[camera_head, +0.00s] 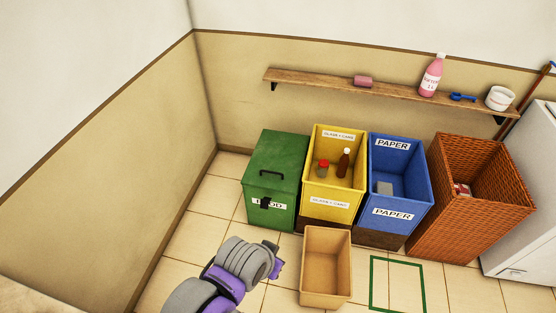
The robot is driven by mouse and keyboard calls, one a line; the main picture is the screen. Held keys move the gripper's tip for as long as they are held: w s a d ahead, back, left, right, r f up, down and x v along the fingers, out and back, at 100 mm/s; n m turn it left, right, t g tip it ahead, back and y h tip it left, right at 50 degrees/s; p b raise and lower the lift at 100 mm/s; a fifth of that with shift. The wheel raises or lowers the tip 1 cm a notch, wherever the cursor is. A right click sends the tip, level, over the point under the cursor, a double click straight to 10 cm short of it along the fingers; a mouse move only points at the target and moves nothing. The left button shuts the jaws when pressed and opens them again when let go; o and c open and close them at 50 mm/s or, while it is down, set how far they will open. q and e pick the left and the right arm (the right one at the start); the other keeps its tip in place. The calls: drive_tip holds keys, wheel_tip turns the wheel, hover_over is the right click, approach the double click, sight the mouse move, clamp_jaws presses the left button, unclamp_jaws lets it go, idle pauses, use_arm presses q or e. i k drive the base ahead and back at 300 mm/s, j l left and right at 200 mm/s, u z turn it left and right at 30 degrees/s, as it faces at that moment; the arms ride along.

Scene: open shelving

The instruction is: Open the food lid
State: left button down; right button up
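The green food bin (268,215) stands at the left end of the bin row. Its flat green lid (275,152) is shut and has a dark handle (271,173) near the front edge. A small black part (265,202) covers some of the white label on the bin's front; I cannot tell what it is. My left arm, grey and purple, comes in from the bottom, in front of and below the bin. No gripper fingers can be made out on it. My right arm and gripper are not in view.
Right of the food bin stand a yellow bin (331,201) with bottles, a blue paper bin (397,212), a wicker basket (470,231) and a white appliance (525,245). An empty tan box (326,291) sits in front. A wall shelf (390,91) hangs above. Tiled floor lies clear left of the bin.

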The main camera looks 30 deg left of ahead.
sight(276, 162)
drive_tip(key=u, duration=0.45)
drive_tip(key=j+u, duration=0.1)
drive_tip(key=u, duration=0.3)
drive_tip(key=i+u, duration=0.1)
drive_tip(key=u, duration=1.2)
drive_tip(key=i+l, duration=0.1)
drive_tip(key=i, duration=0.2)
drive_tip(key=i+u, duration=0.15)
drive_tip(key=i+l, duration=0.05)
drive_tip(key=i, duration=0.05)
